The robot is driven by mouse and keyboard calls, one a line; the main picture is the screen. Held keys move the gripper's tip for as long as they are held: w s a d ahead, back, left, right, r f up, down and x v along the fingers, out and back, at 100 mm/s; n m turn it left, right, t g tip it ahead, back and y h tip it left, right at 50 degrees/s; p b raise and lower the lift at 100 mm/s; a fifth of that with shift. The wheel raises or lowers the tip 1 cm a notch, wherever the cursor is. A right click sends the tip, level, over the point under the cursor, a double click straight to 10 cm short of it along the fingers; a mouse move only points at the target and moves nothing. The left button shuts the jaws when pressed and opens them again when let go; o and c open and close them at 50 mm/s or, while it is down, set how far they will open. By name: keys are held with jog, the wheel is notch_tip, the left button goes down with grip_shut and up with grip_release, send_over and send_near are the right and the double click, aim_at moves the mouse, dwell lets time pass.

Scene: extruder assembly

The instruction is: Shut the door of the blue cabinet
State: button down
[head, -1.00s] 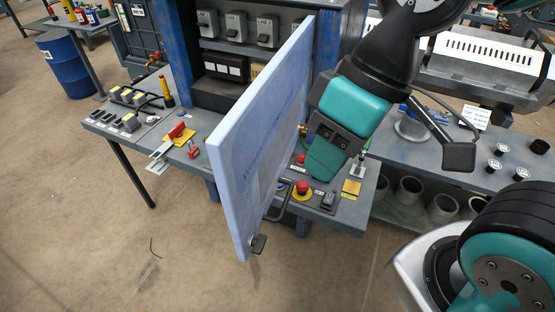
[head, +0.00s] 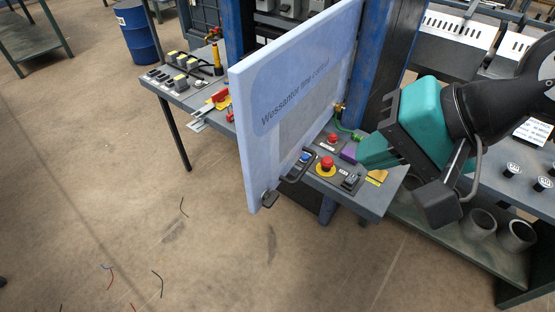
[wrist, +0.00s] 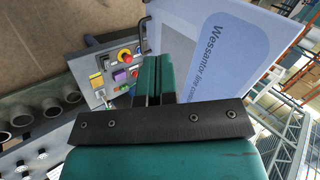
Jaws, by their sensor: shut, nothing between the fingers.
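The blue cabinet (head: 376,62) stands at the top middle of the head view. Its light blue door (head: 298,95) stands wide open, swung out toward me over the bench, with "Wessantor line control" lettering on the face towards my gripper. A dark handle (head: 298,166) is low on that face near the door's free edge. The door also fills the upper right of the wrist view (wrist: 210,35). My gripper (head: 366,153), teal and shut with nothing in it, is to the right of the door, with a gap between them. It also shows in the wrist view (wrist: 160,75).
The bench (head: 372,207) under the door carries a red emergency button (head: 327,164), switches and a purple block (head: 349,153). Grey pipes (head: 480,222) sit on a low shelf at right. The floor in front is open.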

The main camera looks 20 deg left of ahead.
jog(key=w+a+f+m+y, duration=0.1)
jog(key=a+f+m, duration=0.1)
jog(key=a+m, duration=0.15)
send_near(259, 154)
jog(key=shift+n+t, duration=0.35)
jog(key=shift+t, duration=0.05)
jog(key=x, duration=0.3)
jog(key=s+x, duration=0.1)
jog(key=x, duration=0.1)
jog(key=shift+w+f, duration=0.15)
jog(key=shift+f, duration=0.45)
jog(key=shift+w+a, duration=0.25)
jog(key=shift+a, duration=0.3)
